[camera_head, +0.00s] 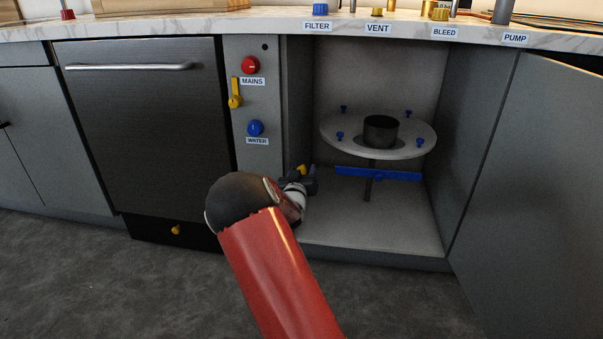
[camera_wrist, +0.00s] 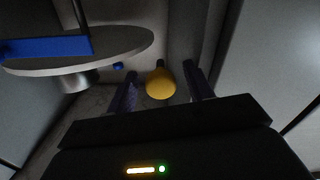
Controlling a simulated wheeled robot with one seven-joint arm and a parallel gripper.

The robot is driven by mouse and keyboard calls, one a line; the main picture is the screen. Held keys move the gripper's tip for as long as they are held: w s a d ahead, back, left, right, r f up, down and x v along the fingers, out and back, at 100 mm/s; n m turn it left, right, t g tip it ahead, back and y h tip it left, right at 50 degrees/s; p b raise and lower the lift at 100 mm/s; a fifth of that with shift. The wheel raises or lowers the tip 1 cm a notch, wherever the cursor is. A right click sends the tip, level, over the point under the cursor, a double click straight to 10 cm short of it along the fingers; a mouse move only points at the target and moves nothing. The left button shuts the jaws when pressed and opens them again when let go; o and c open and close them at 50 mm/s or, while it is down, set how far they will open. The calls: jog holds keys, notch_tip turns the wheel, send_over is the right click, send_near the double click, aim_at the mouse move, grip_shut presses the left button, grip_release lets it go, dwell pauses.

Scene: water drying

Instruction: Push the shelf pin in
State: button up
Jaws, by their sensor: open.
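A yellow rounded knob (camera_wrist: 160,85), which I take to be the shelf pin, shows in the wrist view between my gripper's fingers. In the head view its yellow end (camera_head: 302,169) shows at the left inner side of the open cabinet. My gripper (camera_wrist: 159,71) is open, with one dark finger on each side of the knob and visible gaps between. In the head view my gripper (camera_head: 309,181) is small and partly hidden behind my wrist, just inside the cabinet's left edge. The knob's shaft and how deep it sits are hidden.
A round grey shelf (camera_head: 345,147) with several blue knobs and a dark cup (camera_head: 380,132) is to the right. A blue bar (camera_head: 379,174) lies under it. The cabinet door (camera_head: 535,190) stands open at right. The left panel carries red, yellow and blue controls.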

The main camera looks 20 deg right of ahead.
jog(key=shift+w, duration=0.1)
grip_shut()
jog(key=shift+w+d+f+b, duration=0.1)
jog(key=shift+w+d+b, duration=0.15)
jog(key=shift+w+b, duration=0.05)
jog(key=b+x, duration=0.1)
jog(key=x, duration=0.1)
jog(key=shift+w+d, duration=0.2)
jog(key=shift+w, duration=0.1)
grip_release()
jog(key=shift+s, duration=0.1)
